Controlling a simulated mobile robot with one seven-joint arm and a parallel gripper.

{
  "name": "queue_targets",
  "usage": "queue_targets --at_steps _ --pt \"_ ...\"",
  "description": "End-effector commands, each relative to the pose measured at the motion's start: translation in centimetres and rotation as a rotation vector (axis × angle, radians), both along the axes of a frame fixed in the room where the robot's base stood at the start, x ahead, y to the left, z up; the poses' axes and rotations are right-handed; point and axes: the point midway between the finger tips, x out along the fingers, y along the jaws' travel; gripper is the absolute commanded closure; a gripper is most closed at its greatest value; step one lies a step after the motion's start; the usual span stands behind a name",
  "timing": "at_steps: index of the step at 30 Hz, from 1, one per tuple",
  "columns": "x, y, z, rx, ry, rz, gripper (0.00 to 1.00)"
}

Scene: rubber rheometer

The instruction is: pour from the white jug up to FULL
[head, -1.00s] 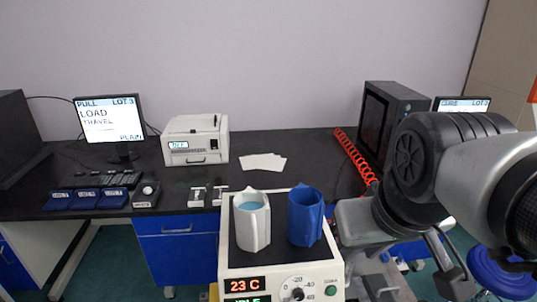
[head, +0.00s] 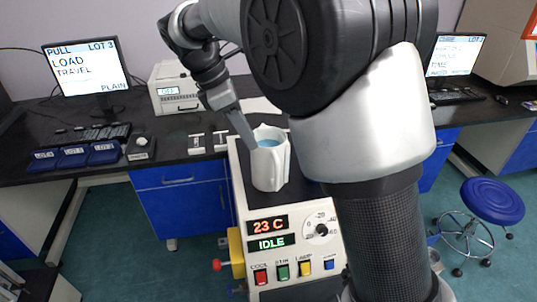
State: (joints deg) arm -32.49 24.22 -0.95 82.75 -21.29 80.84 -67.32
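The white jug (head: 271,165) stands upright on the dark top of the machine (head: 232,180), with light blue liquid (head: 268,143) in it. My gripper (head: 245,132) comes down from the upper left to the left side of the jug's rim. A grey finger overlaps the rim in the picture. I cannot tell whether it touches the jug or whether the fingers are open. The blue jug seen earlier to the right of the white one is hidden behind my arm. No FULL mark can be made out.
The machine's front shows 23 C and IDLE (head: 271,242) above several coloured buttons. A yellow part with a red knob (head: 217,265) sticks out at its left. Blue trays (head: 75,157), a printer (head: 168,95) and monitors stand on the black bench. A blue stool (head: 492,200) is at right.

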Motion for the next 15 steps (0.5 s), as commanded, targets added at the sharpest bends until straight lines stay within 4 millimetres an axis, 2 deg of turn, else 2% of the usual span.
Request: queue_targets --at_steps 15 --pt "0.8 -3.8 -9.6 -0.002 0.004 0.0 0.78"
